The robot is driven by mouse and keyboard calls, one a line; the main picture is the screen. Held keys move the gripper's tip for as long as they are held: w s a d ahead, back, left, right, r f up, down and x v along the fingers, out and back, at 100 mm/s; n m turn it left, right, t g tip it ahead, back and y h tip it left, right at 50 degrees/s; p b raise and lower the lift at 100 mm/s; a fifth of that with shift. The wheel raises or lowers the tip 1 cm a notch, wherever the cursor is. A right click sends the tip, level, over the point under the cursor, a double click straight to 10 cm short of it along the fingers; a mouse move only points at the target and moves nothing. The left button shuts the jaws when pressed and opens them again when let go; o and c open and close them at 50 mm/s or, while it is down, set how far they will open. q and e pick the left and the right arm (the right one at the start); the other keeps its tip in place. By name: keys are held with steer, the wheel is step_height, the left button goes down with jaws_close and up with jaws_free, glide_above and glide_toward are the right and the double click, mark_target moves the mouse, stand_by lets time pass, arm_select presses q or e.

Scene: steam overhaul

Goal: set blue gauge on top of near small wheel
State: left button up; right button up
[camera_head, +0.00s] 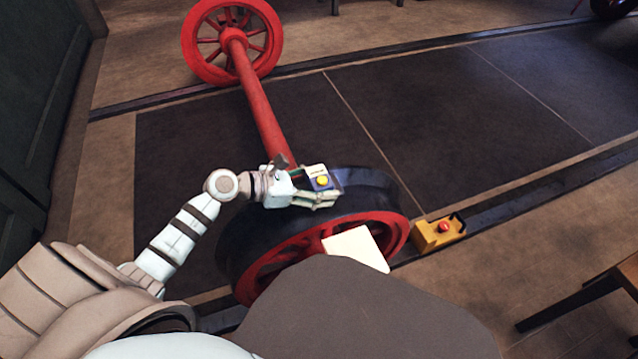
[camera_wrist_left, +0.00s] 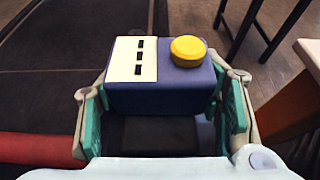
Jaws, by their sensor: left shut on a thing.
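The blue gauge is a small blue box with a round yellow knob and a white slotted label. It shows in the head view (camera_head: 334,178) and, large, in the left wrist view (camera_wrist_left: 160,98). My left gripper (camera_head: 316,190) is shut on it, with one teal-padded finger on each side in the wrist view (camera_wrist_left: 161,112). The near small wheel (camera_head: 362,188) has a black rim and red spokes and stands upright. The gauge is over the top of its rim in the head view. I cannot tell whether they touch. My right gripper is out of view.
A red axle (camera_head: 262,105) runs from the near wheel to a far red wheel (camera_head: 190,42). A yellow box with a red button (camera_head: 438,234) sits on the floor right of the near wheel. A white flat panel (camera_head: 355,247) covers part of the near wheel's face.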

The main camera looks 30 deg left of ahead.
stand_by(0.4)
arm_select(q)
steer(key=o, duration=1.7)
steer(key=shift+o, duration=0.2)
